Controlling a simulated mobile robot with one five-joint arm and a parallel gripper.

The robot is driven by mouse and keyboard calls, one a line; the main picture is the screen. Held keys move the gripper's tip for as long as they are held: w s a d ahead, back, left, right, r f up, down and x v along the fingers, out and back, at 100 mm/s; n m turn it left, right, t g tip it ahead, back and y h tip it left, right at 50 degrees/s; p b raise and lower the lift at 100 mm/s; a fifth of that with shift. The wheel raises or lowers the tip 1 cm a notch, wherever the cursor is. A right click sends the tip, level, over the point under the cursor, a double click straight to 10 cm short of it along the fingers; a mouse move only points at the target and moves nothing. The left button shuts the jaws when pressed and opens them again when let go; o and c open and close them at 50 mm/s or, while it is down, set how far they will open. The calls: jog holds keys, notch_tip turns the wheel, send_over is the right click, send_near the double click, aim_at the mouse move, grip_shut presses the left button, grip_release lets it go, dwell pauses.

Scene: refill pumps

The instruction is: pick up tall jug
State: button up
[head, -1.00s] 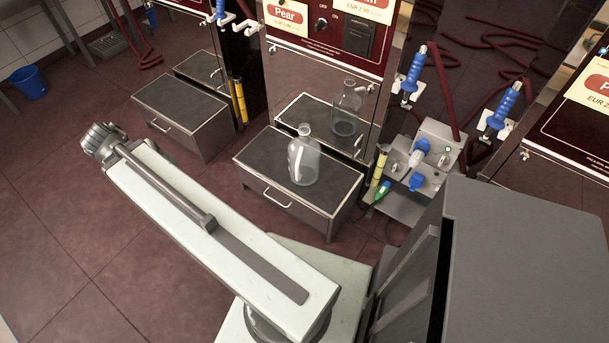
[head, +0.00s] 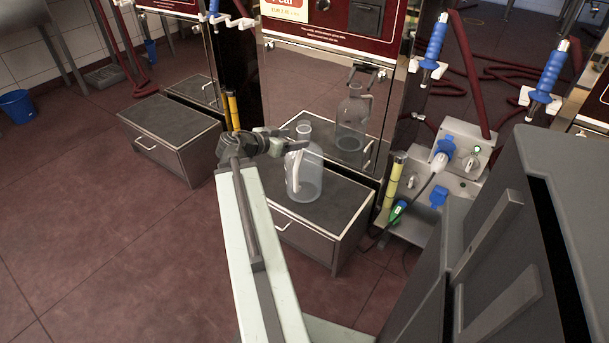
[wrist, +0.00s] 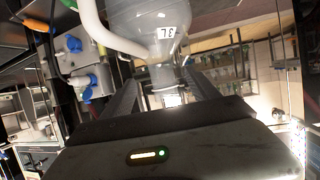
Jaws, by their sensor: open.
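The tall jug (head: 308,180) is clear, with a narrow neck and a pale handle on its left side. It stands upright on a low drawer box (head: 343,212) in front of the pump. In the wrist view the jug (wrist: 140,25) appears upside down with a 3L label. My gripper (head: 276,141) is open, just left of the jug's neck and upper handle. In the wrist view the neck shows in line with the gap between the fingers of my gripper (wrist: 165,90). I cannot tell whether the neck is actually between them.
The shiny pump front (head: 320,92) stands close behind the jug and mirrors it. Yellow posts (head: 392,180) and a grey socket unit (head: 460,150) stand to the right. Another drawer box (head: 170,128) is at left.

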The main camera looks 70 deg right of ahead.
aim_at(300, 139)
jog(key=shift+s+d+f, duration=0.25)
jog(key=shift+d+f, duration=0.1)
jog(key=shift+d, duration=0.25)
jog(key=b+x, duration=0.1)
jog(key=x, duration=0.1)
jog(key=b+x, duration=0.1)
jog(key=x, duration=0.1)
jog(key=shift+d+f+b, duration=0.2)
jog(key=shift+f+b, duration=0.15)
jog(key=shift+f, duration=0.15)
jog(key=shift+s+d, duration=0.1)
jog(key=shift+d, duration=0.15)
jog(key=shift+a, duration=0.1)
grip_shut()
